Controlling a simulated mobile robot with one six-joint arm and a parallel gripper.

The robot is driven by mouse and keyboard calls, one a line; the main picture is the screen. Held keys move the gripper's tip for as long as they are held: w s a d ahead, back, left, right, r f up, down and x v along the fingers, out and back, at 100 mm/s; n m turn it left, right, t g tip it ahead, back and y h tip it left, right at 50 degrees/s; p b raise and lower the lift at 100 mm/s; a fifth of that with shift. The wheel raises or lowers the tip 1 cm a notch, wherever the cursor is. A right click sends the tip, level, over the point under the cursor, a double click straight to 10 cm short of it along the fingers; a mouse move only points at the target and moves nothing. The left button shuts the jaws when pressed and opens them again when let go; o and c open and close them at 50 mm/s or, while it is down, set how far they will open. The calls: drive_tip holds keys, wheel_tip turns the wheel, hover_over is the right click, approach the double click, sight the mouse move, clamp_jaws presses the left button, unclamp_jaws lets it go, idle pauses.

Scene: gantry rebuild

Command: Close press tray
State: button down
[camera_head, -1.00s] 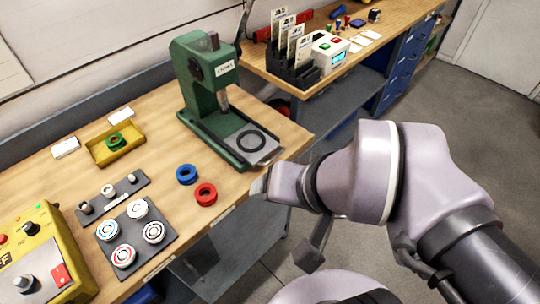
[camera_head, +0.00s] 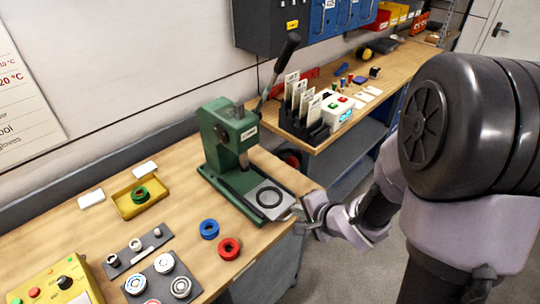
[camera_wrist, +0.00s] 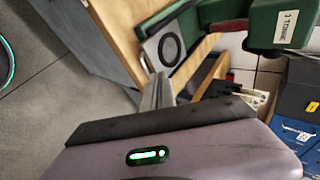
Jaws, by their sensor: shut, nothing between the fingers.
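The green press (camera_head: 225,140) stands on the wooden bench. Its grey tray (camera_head: 263,207) with a black ring mark sticks out of the front of the press, toward the bench edge. The tray also shows in the wrist view (camera_wrist: 152,47), beyond my fingers. My gripper (camera_head: 300,212) is shut and empty, at the front end of the tray by its handle. In the wrist view my fingers (camera_wrist: 158,82) point at the tray's front end. I cannot tell whether they touch it.
A blue ring (camera_head: 209,229) and a red ring (camera_head: 229,248) lie on the bench left of the tray. A yellow dish (camera_head: 127,206) holds a green ring. A second bench (camera_head: 390,66) with a card rack stands behind. Floor is open at the right.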

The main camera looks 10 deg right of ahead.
sight(254, 191)
drive_tip(key=b+x, duration=0.1)
drive_tip(key=x, duration=0.2)
drive_tip(key=b+x, duration=0.2)
drive_tip(key=x, duration=0.1)
drive_tip(key=b+x, duration=0.1)
drive_tip(key=x, duration=0.2)
drive_tip(key=shift+s+a+f, duration=0.1)
drive_tip(key=shift+s+a, duration=0.15)
drive_tip(key=shift+w+a+f+b, duration=0.2)
drive_tip(key=shift+w+f+b, duration=0.2)
drive_tip(key=shift+w, duration=0.2)
drive_tip(key=w+a+p, duration=0.1)
drive_tip(key=w+a, duration=0.1)
drive_tip(key=w, duration=0.1)
drive_tip(key=w+a+p, duration=0.1)
drive_tip(key=w+a, duration=0.1)
drive_tip(key=w, duration=0.1)
drive_tip(key=w+a+p, duration=0.2)
drive_tip(key=w, duration=0.1)
drive_tip(key=shift+w+a+r, duration=0.15)
drive_tip(key=shift+a, duration=0.25)
drive_tip(key=shift+w+a, duration=0.3)
drive_tip(key=shift+w, duration=0.1)
